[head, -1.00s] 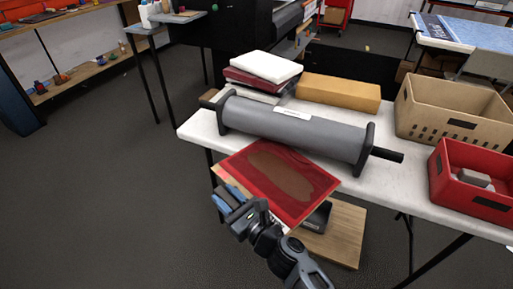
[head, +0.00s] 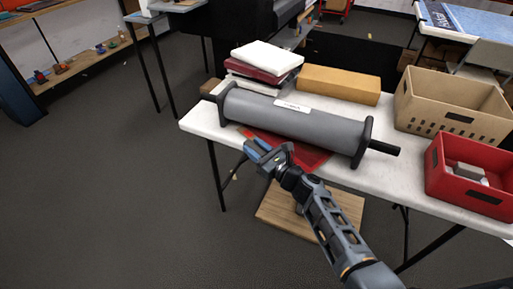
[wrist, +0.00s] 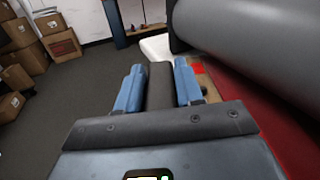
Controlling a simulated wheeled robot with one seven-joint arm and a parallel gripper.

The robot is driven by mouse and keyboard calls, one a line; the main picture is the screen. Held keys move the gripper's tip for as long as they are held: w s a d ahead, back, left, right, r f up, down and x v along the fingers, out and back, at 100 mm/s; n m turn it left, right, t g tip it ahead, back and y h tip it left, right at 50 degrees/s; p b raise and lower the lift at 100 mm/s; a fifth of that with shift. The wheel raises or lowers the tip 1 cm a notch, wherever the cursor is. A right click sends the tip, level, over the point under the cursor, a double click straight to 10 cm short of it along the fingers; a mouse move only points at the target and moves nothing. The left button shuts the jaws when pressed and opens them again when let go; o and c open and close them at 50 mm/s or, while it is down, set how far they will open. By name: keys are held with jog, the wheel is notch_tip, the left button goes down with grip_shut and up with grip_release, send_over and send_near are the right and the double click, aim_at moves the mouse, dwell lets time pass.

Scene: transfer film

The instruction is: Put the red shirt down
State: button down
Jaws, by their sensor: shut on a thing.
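The red shirt (head: 308,158) is a flat red sheet at the front edge of the white table, partly beneath the grey roller in the picture. My gripper and the roller hide much of it. My gripper (head: 262,151) is at the shirt's front left edge. In the wrist view its blue fingers (wrist: 160,85) stand either side of a dark block, shut on the shirt's edge or its support; the exact grip is unclear. I cannot tell whether the shirt rests fully on the table.
The grey roller (head: 290,118) lies across the white table (head: 395,185). Behind it are folded shirts (head: 267,60) and a yellow-brown box (head: 339,85). A tan crate (head: 452,103) and a red bin (head: 466,183) fill the right side. A wooden board (head: 285,213) is below.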

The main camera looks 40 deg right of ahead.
jog(key=shift+w+d+f, duration=0.15)
jog(key=shift+d+f, duration=0.15)
jog(key=shift+d, duration=0.05)
jog(key=c, duration=0.7)
grip_release()
jog(key=s, duration=1.2)
jog(key=shift+a+b, duration=0.3)
jog(key=shift+b, duration=0.1)
